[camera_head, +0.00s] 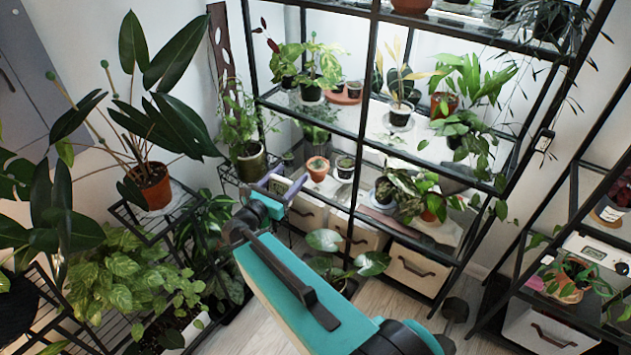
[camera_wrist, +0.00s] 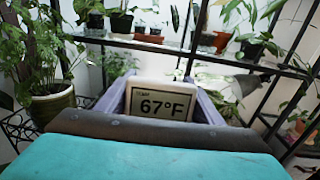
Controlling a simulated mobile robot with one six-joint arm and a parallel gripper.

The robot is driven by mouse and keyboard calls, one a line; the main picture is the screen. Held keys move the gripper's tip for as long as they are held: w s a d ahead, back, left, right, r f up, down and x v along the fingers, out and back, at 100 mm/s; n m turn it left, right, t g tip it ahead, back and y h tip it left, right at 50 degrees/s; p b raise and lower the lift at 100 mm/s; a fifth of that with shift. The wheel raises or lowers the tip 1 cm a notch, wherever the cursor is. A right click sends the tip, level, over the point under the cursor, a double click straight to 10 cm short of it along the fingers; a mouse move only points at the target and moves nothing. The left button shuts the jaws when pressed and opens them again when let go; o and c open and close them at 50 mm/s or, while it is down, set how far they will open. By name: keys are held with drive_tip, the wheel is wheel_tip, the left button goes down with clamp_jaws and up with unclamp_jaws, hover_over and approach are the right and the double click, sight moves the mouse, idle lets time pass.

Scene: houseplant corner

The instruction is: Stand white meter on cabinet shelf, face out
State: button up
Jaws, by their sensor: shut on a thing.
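The white meter (camera_wrist: 160,101) is a small box with a grey display reading 67°F, facing the camera in the wrist view. It stands nearly upright between the two purple fingers of my gripper (camera_wrist: 160,98), which are shut on its sides. In the head view my gripper (camera_head: 282,184) is in front of the lower left of the black-framed shelf cabinet (camera_head: 367,75); the meter is hard to make out there. The cabinet's lower shelf (camera_head: 331,188) carries a small terracotta pot (camera_head: 318,169) just right of my gripper. I cannot tell whether the meter touches any shelf.
A dark pot (camera_head: 248,161) with a leafy plant stands close left of my gripper. Drawers (camera_head: 420,270) sit below. A large rubber plant (camera_head: 155,185) fills the left.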

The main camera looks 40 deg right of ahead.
drive_tip(key=w+a+r+n+t+p, duration=0.1)
drive_tip(key=a+r+p, duration=0.1)
drive_tip(key=a+r, duration=0.2)
drive_tip(key=w+a+r+n+t+y+p, duration=0.1)
drive_tip(key=a+r, duration=0.3)
drive_tip(key=a, duration=0.7)
drive_tip(key=w+a+r+n+t+y+p, duration=0.1)
drive_tip(key=w+a+r+t+p, duration=0.1)
drive_tip(key=a+r, duration=0.3)
drive_tip(key=shift+w+a+p, duration=0.15)
drive_tip(key=shift+a+p, duration=0.2)
drive_tip(key=shift+a, duration=0.9)
